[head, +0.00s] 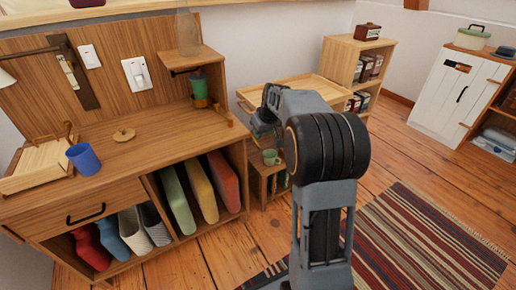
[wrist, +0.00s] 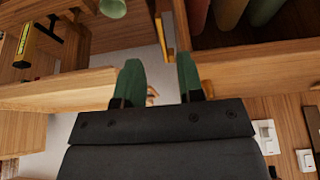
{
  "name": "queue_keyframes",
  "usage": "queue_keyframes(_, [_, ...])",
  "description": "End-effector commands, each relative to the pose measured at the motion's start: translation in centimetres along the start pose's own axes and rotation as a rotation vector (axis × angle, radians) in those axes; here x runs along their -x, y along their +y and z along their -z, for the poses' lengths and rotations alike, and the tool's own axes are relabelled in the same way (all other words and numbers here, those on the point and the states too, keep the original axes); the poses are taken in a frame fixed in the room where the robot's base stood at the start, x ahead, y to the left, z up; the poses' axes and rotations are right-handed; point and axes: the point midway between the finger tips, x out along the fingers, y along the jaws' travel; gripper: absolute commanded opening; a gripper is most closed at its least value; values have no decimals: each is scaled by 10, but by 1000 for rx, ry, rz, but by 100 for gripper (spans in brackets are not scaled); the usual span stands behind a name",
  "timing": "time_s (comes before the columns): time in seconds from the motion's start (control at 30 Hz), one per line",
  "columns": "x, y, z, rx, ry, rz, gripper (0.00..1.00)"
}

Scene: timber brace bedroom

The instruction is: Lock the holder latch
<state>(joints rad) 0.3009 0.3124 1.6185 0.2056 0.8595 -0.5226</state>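No part can be surely told as the holder latch. A holder (head: 199,103) on the desk's right end carries a green and orange cup (head: 200,88), with a small dark fitting (head: 183,72) under the shelf above. A dark plate with a metal slide (head: 70,75) is on the back panel. In the wrist view my gripper (wrist: 161,78) has two green fingers apart, with nothing held. A small wooden piece (wrist: 152,95) shows in the gap beyond them; I cannot tell what it is. In the head view my arm mostly hides the gripper.
A tray table (head: 295,88) stands behind my arm. A green mug (head: 271,157) is on a low shelf. Floor around the striped rug (head: 430,235) is clear.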

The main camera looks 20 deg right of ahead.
Motion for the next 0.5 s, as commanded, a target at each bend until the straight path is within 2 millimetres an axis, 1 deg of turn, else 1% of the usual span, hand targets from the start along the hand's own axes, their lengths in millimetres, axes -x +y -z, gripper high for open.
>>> queue_keyframes(0.03, [-15,0,-2,0,-2,1,35])
queue_keyframes(0.2, [-45,0,-2,0,-1,1,35])
queue_keyframes(0.33, [-62,0,-1,0,0,0,35])
queue_keyframes(0.5, [-76,0,0,0,0,0,35])
